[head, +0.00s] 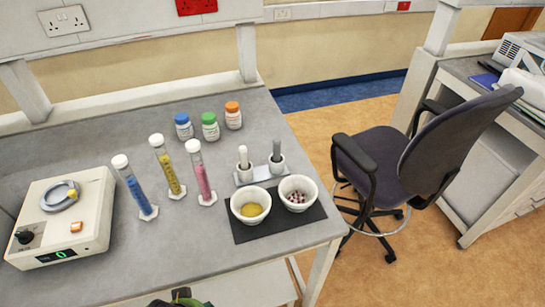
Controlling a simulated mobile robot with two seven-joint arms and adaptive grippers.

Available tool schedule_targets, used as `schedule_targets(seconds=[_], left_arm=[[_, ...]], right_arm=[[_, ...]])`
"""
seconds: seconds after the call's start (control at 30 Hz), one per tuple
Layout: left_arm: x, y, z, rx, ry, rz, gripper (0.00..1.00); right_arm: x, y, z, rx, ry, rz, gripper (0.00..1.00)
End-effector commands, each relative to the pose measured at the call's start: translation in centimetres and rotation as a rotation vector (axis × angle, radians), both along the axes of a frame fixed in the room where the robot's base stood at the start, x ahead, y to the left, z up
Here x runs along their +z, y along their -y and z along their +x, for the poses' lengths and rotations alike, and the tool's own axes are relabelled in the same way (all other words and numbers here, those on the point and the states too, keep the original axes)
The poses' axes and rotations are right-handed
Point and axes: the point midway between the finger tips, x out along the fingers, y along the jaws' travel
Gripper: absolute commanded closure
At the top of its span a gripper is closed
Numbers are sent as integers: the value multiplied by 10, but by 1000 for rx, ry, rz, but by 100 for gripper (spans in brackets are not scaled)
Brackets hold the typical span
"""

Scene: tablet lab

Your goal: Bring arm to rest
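Neither of my grippers shows in the head view. No arm reaches over the grey bench (95,155). A dark and green part (182,297) shows at the bottom edge, mostly cut off; I cannot tell what it is.
On the bench stand a white device (92,215), capped tubes of blue (137,190), yellow (168,168) and pink (201,177), several lidded bottles (210,128), two pestles in a holder (260,172), and bowls (250,205) (298,193) on a black mat (285,222). An office chair (390,165) stands right.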

Motion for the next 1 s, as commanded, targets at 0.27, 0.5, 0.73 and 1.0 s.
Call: schedule_targets(seconds=[0.27, 0.5, 0.73, 1.0], left_arm=[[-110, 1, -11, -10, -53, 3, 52], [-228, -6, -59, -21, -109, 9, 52], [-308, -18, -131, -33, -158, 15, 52], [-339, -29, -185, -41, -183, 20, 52]], right_arm=[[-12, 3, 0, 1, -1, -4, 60], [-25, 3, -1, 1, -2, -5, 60], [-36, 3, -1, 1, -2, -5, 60], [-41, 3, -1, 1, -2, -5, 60]])
